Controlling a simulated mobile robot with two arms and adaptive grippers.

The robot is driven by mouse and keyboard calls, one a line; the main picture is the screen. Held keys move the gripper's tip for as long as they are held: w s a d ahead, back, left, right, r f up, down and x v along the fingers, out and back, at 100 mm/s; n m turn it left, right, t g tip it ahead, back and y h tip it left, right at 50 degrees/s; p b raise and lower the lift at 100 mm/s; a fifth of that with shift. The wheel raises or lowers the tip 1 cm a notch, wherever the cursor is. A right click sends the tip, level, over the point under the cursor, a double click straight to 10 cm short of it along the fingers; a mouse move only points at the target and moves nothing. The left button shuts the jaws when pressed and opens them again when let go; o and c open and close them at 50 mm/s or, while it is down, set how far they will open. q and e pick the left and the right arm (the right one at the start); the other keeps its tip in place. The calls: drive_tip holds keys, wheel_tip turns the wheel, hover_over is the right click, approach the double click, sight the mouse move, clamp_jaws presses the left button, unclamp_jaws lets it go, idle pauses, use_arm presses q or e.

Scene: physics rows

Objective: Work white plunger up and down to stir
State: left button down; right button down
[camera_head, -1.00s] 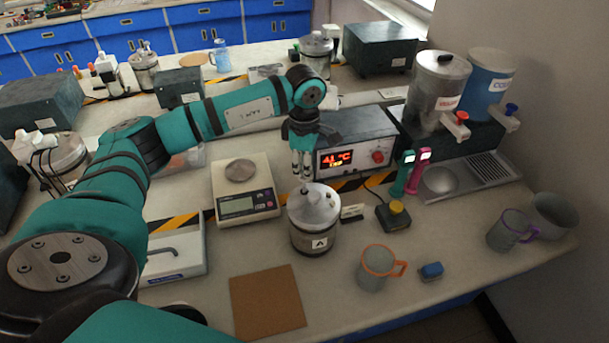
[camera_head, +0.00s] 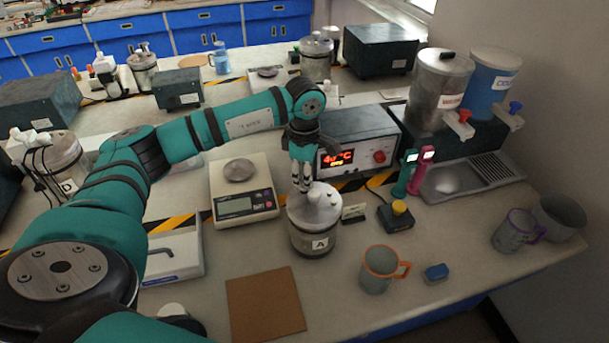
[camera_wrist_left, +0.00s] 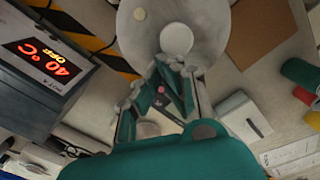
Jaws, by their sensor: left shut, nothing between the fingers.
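The metal vessel marked A (camera_head: 318,238) stands upright on the bench, with its pale lid (camera_head: 327,206) on. The white plunger's round knob (camera_wrist_left: 176,38) stands above the lid, seen from above in the left wrist view. In the head view the plunger is hard to tell apart from the lid fittings and fingers. My left gripper (camera_head: 302,189) points down over the lid, shut and empty. In the wrist view its fingertips (camera_wrist_left: 170,65) are close beside the knob; I cannot tell whether they touch it. My right gripper is not in view.
A heater box (camera_head: 366,140) reading 40 °C stands behind the vessel. A scale (camera_head: 244,206) is to the left, a black box with a yellow button (camera_head: 397,216) to the right. An orange-handled mug (camera_head: 378,270) and a brown mat (camera_head: 264,305) lie in front.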

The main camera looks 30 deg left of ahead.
use_arm(q)
drive_tip(key=shift+r+p, duration=1.15)
drive_tip(key=shift+r, duration=1)
drive_tip(key=shift+f, duration=0.15)
drive_tip(key=shift+f, duration=0.1)
